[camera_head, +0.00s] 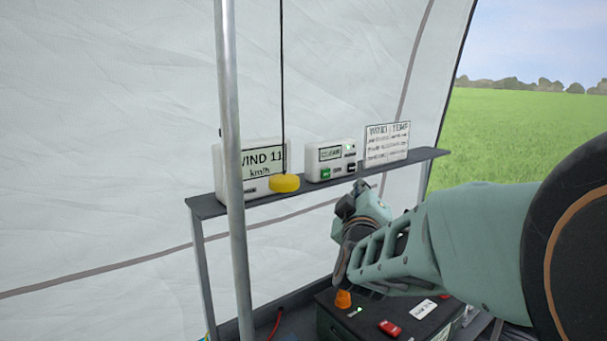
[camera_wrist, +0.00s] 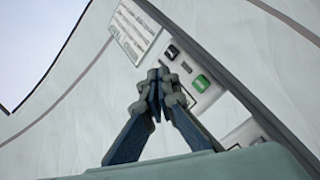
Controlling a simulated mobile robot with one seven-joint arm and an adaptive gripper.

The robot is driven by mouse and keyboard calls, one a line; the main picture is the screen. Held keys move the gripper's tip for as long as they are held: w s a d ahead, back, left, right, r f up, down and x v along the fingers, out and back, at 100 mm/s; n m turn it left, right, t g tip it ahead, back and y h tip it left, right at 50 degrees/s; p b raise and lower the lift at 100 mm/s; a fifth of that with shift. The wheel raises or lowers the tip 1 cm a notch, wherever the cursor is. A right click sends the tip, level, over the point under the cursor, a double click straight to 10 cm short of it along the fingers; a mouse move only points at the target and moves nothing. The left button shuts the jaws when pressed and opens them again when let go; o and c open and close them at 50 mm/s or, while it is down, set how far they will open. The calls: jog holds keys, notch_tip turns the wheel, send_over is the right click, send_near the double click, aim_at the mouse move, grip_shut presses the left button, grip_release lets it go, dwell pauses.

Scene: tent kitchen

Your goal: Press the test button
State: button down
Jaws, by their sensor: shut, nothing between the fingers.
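A small white box (camera_head: 330,160) stands on the dark shelf, with a display, a green button (camera_head: 325,173) and a black button (camera_head: 352,168). The button labels are too small to read, so I cannot tell which is the test button. The wrist view shows the green button (camera_wrist: 201,84) and black button (camera_wrist: 172,51) tilted. My gripper (camera_head: 359,187) is in front of and below the box's right part. In the wrist view my gripper (camera_wrist: 158,82) is shut and empty, its tips overlapping the box's face in the picture. Contact cannot be told.
A wind display (camera_head: 262,158) stands left on the shelf (camera_head: 430,154), a printed card (camera_head: 386,144) right. A yellow puck (camera_head: 285,183) hangs on a cord in front. A metal pole (camera_head: 230,120) rises at left. Below is a dark case with an orange knob (camera_head: 343,299) and red switch (camera_head: 390,328).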

jog(key=shift+w+a+p, duration=0.3)
jog(key=shift+w+a, duration=0.45)
jog(key=shift+w, duration=0.35)
jog(key=shift+w+a+p, duration=0.25)
jog(key=shift+w+a, duration=0.45)
jog(key=shift+w, duration=0.35)
jog(key=shift+w+a+p, duration=0.3)
jog(key=shift+w+a, duration=0.45)
jog(key=shift+w, duration=0.35)
jog(key=shift+w+a, duration=0.25)
jog(key=shift+w, duration=0.1)
jog(key=shift+w+a, duration=0.3)
jog(key=shift+w, duration=0.05)
jog(key=shift+s+d, duration=0.55)
jog(key=shift+s, duration=0.2)
jog(key=s+d, duration=0.1)
jog(key=s, duration=0.1)
jog(key=s+d+b, duration=0.1)
jog(key=s, duration=0.1)
jog(key=shift+d+b, duration=0.3)
jog(key=shift+d, duration=0.1)
